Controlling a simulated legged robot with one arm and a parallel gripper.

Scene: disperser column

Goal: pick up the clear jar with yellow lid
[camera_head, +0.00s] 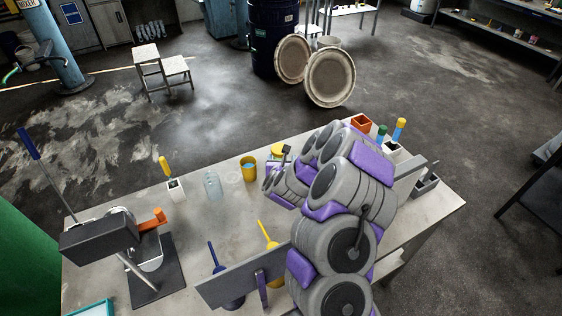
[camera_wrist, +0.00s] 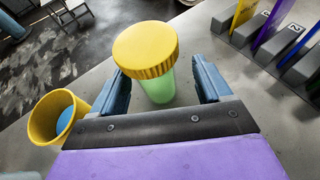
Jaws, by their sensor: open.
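The clear jar with yellow lid (camera_wrist: 147,52) stands upright on the table in the wrist view, its see-through body looking greenish below the wide ribbed lid. My gripper (camera_wrist: 160,70) is open, with one blue-grey finger on each side of the jar. The jar's body shows between the fingers, and I cannot tell whether either finger touches it. In the head view the yellow lid (camera_head: 279,150) shows just behind my arm, which hides most of the jar.
A yellow cup (camera_head: 249,171) with blue inside stands left of the jar; it also shows in the wrist view (camera_wrist: 58,118). A clear bottle (camera_head: 212,184) stands farther left. A grey slotted rack (camera_wrist: 262,40) with coloured tools is at the right. A disperser stand (camera_head: 140,250) occupies the table's left.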

